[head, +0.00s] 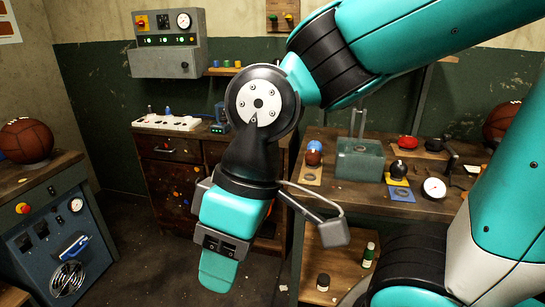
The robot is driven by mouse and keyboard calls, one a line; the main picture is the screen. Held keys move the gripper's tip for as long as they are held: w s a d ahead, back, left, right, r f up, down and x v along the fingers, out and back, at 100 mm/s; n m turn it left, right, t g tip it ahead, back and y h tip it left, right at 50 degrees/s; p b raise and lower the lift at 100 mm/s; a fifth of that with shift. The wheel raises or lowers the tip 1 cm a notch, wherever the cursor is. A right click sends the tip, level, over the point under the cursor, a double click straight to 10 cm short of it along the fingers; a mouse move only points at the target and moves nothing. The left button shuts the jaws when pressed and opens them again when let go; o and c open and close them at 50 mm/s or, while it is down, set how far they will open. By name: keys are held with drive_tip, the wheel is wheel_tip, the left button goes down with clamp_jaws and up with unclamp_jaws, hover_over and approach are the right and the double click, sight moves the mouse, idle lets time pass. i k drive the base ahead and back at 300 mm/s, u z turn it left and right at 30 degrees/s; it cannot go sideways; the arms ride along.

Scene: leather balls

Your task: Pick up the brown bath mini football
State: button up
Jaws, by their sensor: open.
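A large brown leather ball (26,140) with dark seams rests on the cabinet at the far left. A second large brown ball (497,122) is on the right, partly hidden by my arm. A small brown-red ball (313,157) sits on a tan mat on the workbench. I cannot tell from this view which one is the mini football. My gripper (218,268) hangs in the middle, pointing down, open, with nothing seen in it. It is apart from all three balls; one finger mostly hides the other.
The workbench (333,195) holds a green-grey metal box (360,160), a black round object (398,169), a red object (407,142) and a white dial (434,188). A wooden drawer cabinet (170,172) stands behind my gripper. Floor is open between the left cabinet and the bench.

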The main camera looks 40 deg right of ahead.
sight(312, 157)
drive_tip(key=z, duration=0.1)
drive_tip(key=i, duration=1.25)
drive_tip(key=z, duration=0.7)
